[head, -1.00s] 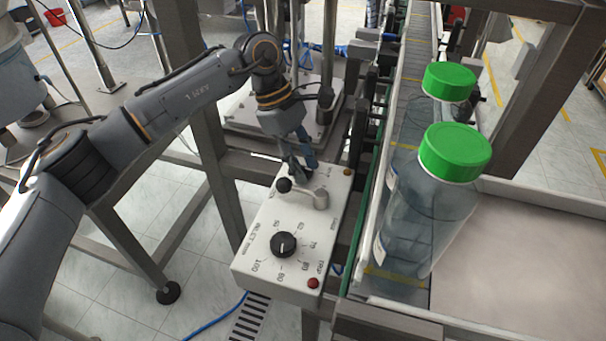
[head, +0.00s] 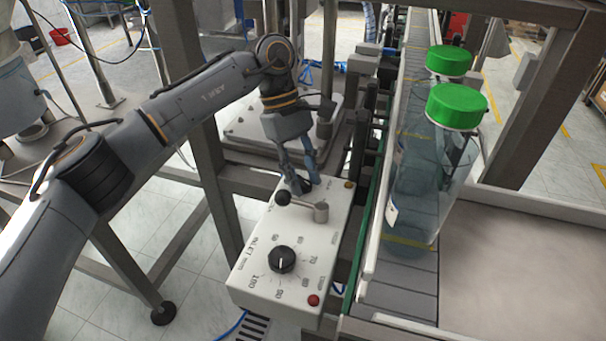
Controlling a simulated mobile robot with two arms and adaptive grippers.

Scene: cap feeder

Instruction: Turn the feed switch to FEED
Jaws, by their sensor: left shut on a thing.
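A white control box (head: 255,238) stands beside the conveyor. My left gripper (head: 298,187) reaches down to its far end, fingers closed around a small dark knob (head: 302,186) there. The fingers hide most of this knob, and I cannot read its marking or setting. Just nearer on the box is a metal lever (head: 321,211) with a black ball end (head: 283,198) pointing left; the ball is close to my fingers. A round black dial (head: 282,260) with numbers around it sits nearer still. My right gripper is out of view.
A red button (head: 313,300) is at the box's near right corner, and a yellow one (head: 349,184) at its far right corner. Clear bottles with green lids (head: 457,106) stand on the conveyor (head: 405,285) to the right. A grey frame post (head: 210,120) rises behind my left arm.

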